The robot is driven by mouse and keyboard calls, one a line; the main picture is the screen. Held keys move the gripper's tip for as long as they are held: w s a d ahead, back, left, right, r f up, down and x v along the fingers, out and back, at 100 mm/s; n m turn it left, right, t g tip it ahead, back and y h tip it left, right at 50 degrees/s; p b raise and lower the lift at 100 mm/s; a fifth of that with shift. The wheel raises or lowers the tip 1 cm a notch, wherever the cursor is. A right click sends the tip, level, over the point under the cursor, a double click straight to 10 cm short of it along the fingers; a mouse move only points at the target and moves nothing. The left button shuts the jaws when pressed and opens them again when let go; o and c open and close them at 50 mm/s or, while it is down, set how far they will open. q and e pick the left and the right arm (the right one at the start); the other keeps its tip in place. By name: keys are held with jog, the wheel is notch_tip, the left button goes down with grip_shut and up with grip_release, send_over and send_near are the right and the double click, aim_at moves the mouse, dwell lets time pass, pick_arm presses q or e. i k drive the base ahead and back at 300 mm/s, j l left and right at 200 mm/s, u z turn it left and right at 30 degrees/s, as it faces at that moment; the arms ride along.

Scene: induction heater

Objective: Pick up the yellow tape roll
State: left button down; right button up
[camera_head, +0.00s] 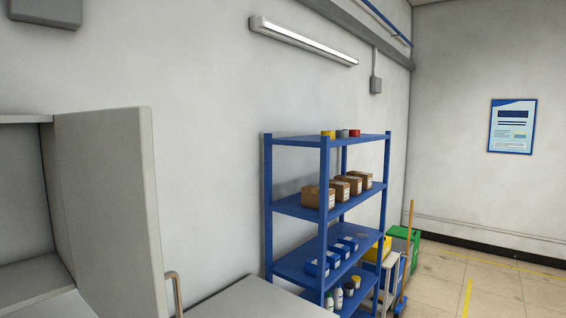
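A small yellow roll-like item (328,134) sits on the top shelf of the blue shelving rack (323,205), at the left of a short row. It may be the yellow tape roll, but it is too small to be sure. Neither of my grippers is in view.
Cardboard boxes (318,197) and blue bins (316,267) fill lower shelves. A pale surface (255,298) and an upright grey panel (105,210) occupy the near left. A green bin (402,240) and wooden pole (408,250) stand right of the rack. Floor (500,285) at right is clear.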

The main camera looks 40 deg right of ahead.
aim_at(331, 133)
jog(key=z, duration=1.6)
